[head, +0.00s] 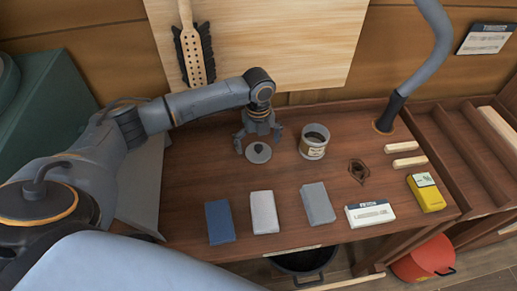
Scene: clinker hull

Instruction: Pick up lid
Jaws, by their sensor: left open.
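The lid (258,153) is a small grey disc with a darker spot at its middle, on the brown wooden bench. My left gripper (257,146) points down at the lid, with its fingers spread apart at the lid's far side. The view does not show clearly whether the fingers touch the lid. An open tin (313,142) with a pale label stands upright just right of the gripper. My right gripper is not in view.
A blue block (219,222), a light block (264,212), a grey block (317,204), a white packet (370,214) and a yellow pack (426,192) lie along the bench's front. A grey hose (432,45) rises at the back right. A red bucket (424,261) stands below.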

